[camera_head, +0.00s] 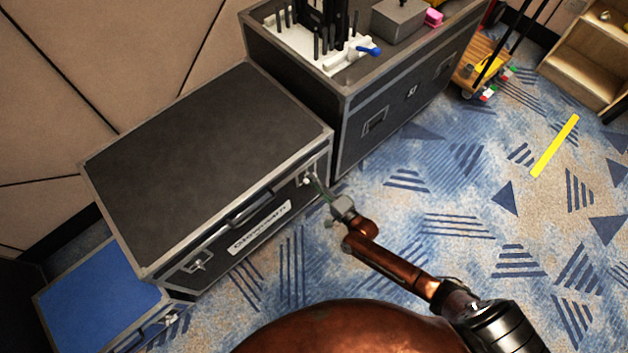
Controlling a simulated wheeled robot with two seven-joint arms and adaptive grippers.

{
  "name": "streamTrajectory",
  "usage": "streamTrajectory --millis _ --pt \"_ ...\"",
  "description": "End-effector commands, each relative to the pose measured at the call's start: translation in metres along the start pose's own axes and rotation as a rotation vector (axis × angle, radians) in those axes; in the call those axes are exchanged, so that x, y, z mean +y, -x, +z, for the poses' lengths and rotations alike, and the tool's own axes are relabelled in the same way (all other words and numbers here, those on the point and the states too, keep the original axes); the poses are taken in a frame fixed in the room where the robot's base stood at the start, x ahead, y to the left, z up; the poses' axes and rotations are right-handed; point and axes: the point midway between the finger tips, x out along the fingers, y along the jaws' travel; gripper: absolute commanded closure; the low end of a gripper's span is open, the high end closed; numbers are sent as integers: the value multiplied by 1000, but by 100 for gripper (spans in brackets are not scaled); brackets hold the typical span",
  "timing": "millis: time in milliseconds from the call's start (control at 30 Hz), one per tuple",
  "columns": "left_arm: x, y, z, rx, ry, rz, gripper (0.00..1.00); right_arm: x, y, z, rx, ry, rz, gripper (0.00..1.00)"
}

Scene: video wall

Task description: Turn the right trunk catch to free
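The black trunk (205,150) with metal edges stands at the left, lid down. Its right catch (306,180) is on the front face near the right corner. The left catch (197,263) is on the same face near the left corner. My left gripper is not in view.
A larger case (350,130) stands behind and right of the trunk, with a white tray (318,52) and a grey box (398,18) on top. A blue-topped case (98,295) is at the lower left.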

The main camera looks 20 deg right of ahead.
Motion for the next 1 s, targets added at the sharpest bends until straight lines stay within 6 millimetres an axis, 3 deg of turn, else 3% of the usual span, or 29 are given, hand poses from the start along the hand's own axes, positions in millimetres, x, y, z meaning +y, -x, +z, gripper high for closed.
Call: streamTrajectory --millis 567,1000 --pt "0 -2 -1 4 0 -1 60 -2 -4 1 -2 49 -2 100" --pt "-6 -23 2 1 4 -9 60 -4 -5 2 -2 383 -5 100"
